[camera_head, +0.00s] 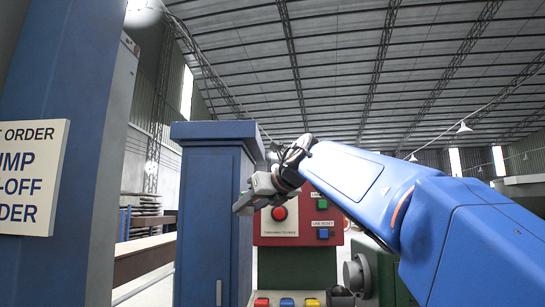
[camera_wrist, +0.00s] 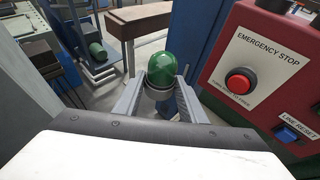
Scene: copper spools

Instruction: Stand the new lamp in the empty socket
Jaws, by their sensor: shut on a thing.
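A green domed lamp with a grey collar (camera_wrist: 161,70) is between the two fingers of my gripper (camera_wrist: 160,95) in the wrist view. The fingers are shut on it, and its dome stands above them. In the head view my gripper (camera_head: 243,206) is in front of the blue cabinet's right edge and left of the red control panel. I cannot make out the lamp there. I cannot pick out the empty socket in either view.
The red panel (camera_head: 267,236) carries a red emergency stop button (camera_wrist: 239,81) and a blue line reset button (camera_wrist: 287,134), close on the right. A tall blue cabinet (camera_head: 203,230) stands left. Another green rounded thing (camera_wrist: 97,50) sits far left. Coloured buttons (camera_head: 287,302) show below.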

